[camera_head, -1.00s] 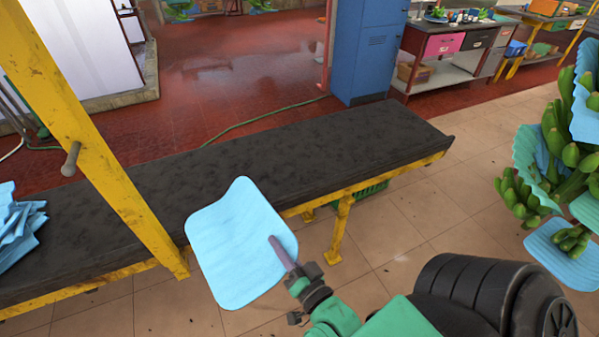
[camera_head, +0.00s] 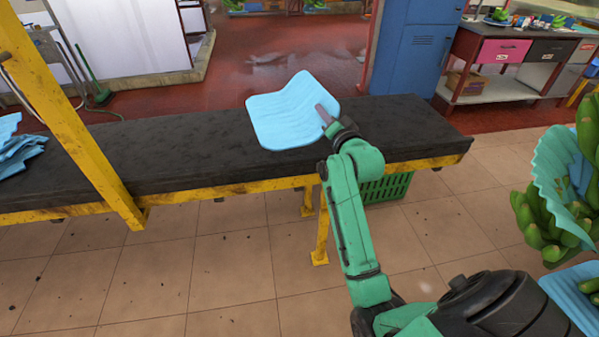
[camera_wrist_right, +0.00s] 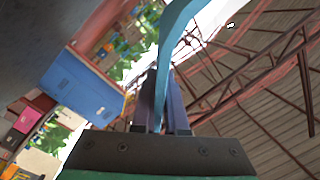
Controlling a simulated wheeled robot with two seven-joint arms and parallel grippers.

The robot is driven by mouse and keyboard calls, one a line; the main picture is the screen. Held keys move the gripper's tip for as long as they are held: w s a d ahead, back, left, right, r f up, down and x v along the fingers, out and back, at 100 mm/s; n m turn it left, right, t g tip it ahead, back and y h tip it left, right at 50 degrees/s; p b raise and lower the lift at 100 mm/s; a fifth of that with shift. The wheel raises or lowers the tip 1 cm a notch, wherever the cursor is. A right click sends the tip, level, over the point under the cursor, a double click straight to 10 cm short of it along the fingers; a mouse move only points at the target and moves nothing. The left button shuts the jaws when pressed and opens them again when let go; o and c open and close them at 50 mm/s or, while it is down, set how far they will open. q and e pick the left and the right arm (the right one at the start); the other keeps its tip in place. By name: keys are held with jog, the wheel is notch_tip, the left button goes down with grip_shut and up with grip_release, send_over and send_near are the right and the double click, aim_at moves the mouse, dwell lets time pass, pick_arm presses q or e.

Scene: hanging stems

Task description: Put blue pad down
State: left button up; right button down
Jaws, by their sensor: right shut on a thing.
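The blue pad (camera_head: 287,112) is a light blue, slightly curved sheet. In the head view it shows over the black table top; I cannot tell whether it touches the surface. My right gripper (camera_head: 326,117) is shut on the pad's right edge. In the right wrist view the pad (camera_wrist_right: 172,30) shows edge-on as a thin blue strip between the two fingers of the gripper (camera_wrist_right: 160,100). My left gripper is not in view.
The long black table (camera_head: 400,128) has a yellow frame and bare space on both sides of the pad. More blue pads (camera_head: 15,150) lie at its left end. A yellow post (camera_head: 70,115) stands at the front left. Green bunches with blue pads (camera_head: 560,180) hang at the right.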

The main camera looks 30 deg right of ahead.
jog(key=d+r+m+h+b, duration=0.2)
jog(key=d+r, duration=0.1)
jog(key=d, duration=0.3)
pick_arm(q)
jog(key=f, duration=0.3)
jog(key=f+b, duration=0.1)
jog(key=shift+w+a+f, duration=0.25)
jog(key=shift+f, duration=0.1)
pick_arm(e)
notch_tip(320, 180, down, 19)
jog(key=shift+n+g, duration=0.3)
jog(key=c, duration=0.9)
grip_release()
jog(key=shift+f, duration=0.1)
jog(key=shift+c, duration=0.2)
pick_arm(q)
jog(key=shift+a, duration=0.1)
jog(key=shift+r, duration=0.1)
pick_arm(e)
jog(key=v, duration=1.2)
